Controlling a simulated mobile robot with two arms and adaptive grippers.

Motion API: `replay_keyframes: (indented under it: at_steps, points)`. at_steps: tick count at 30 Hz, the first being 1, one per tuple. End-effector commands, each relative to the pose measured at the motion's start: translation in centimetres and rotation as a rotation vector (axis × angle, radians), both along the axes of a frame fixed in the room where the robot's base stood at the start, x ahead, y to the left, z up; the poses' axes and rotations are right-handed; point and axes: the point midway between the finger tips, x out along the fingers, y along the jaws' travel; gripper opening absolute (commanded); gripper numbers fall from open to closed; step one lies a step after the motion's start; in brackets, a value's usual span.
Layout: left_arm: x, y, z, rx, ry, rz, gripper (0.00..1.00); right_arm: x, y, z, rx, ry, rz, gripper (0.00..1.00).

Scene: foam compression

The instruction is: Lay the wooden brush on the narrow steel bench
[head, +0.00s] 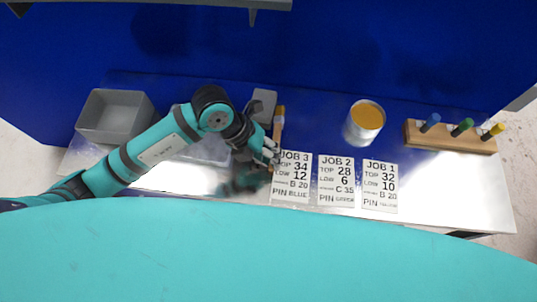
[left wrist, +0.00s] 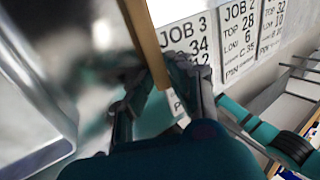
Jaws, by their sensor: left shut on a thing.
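The wooden brush (head: 279,122) is a slim brown stick with a lighter yellow-orange end, over the middle of the steel bench (head: 440,190). My left gripper (head: 271,152) is shut on it near its lower end, just left of the JOB 3 card. In the left wrist view the brush (left wrist: 144,38) runs up from between the fingertips (left wrist: 150,82). I cannot tell whether the brush touches the bench or is held slightly above it. The fingers hide part of its lower end. My right gripper does not show.
JOB 3 (head: 291,178), JOB 2 (head: 336,181) and JOB 1 (head: 380,187) cards lie right of the gripper. A can (head: 352,132) and a wooden block with coloured pegs (head: 450,141) stand behind them. A grey bin (head: 90,118) stands left; a grey block (head: 264,104) is behind the gripper.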

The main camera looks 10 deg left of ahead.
Motion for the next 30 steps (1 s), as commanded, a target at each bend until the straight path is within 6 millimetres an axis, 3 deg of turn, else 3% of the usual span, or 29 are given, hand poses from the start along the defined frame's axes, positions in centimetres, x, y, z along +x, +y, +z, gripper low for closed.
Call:
replay_keyframes:
  at_steps: [2,3,5,13,17,30]
  points:
    - [0.0,0.0,0.0,0.0,0.0,0.0,0.0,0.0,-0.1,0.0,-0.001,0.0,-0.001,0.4]
    - [0.0,0.0,0.0,0.0,0.0,0.0,0.21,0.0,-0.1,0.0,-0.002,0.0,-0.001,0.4]
    - [0.0,0.0,0.0,0.0,0.0,0.0,0.27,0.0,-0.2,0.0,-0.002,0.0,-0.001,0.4]
    - [0.0,0.1,0.2,0.0,-0.001,0.0,0.27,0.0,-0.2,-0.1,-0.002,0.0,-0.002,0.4]
    - [0.2,0.6,1.2,0.0,-0.005,0.001,0.27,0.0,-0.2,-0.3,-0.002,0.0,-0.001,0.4]
    - [0.2,4.7,8.8,0.001,-0.005,0.001,0.27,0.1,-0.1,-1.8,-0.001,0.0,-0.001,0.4]
